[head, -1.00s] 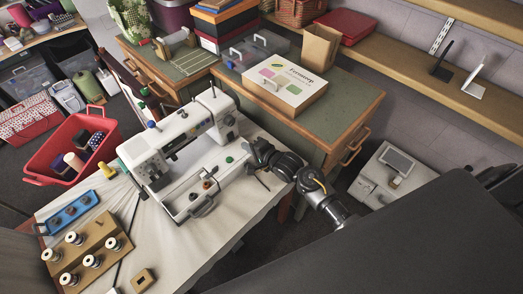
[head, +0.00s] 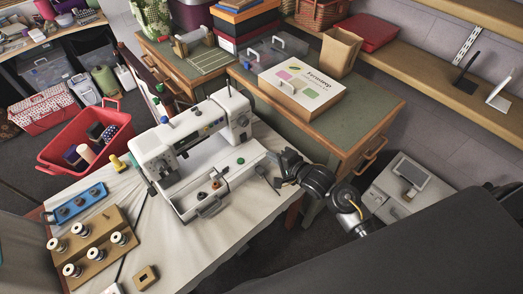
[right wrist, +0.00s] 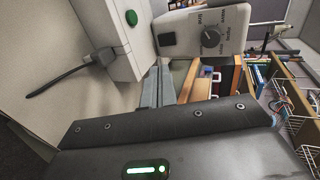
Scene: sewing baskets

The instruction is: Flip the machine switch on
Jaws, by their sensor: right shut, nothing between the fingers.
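The white sewing machine (head: 205,140) stands on the pale table in the head view. A round green button (head: 240,161) sits on its base at the right end. The right wrist view shows this green button (right wrist: 131,18) close up, and a dial (right wrist: 211,38) on the machine's head. I cannot tell for sure which control is the switch. My right gripper (head: 273,160) is beside the machine's right end, apart from the button. In the right wrist view its fingers (right wrist: 158,84) are together and empty. My left gripper is not in view.
A wooden spool rack (head: 93,247), blue tray (head: 76,206) and red basket (head: 60,152) are at left. A green-topped cabinet (head: 380,98) with a white box (head: 300,84) stands behind my right gripper.

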